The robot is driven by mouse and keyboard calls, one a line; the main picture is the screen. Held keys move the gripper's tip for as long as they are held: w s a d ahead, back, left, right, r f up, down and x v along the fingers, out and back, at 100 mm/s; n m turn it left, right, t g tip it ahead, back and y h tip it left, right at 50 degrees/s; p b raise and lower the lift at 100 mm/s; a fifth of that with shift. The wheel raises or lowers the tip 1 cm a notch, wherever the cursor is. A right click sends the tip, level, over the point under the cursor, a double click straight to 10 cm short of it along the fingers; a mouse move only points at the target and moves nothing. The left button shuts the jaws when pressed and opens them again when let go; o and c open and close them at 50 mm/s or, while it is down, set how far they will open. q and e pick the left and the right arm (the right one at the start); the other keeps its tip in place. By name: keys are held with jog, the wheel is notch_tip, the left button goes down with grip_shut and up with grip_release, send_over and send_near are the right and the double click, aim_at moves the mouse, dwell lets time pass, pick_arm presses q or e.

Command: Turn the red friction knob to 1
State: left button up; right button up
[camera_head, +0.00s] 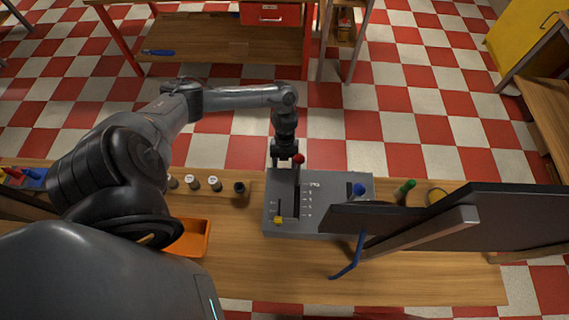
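The red knob (298,158) is at the far edge of a grey control panel (345,180) on the wooden bench. A dark slot runs toward me below it, with printed marks to its right. My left gripper (285,162) points down at the panel's far edge. Its fingers look spread apart, and the red knob overlaps the right finger in the picture. I cannot tell whether they touch. The panel also carries a yellow knob (278,220) at the front left and a blue knob (359,189) at the right. My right gripper is not in view.
An orange tray (207,238) and several small round weights (194,184) lie left of the panel. A blue tool (347,270) and a green-topped item (404,188) are nearby. The front middle bench is clear.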

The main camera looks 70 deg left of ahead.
pick_arm(q)
jog(key=c, duration=1.1)
jog(key=shift+o, duration=0.2)
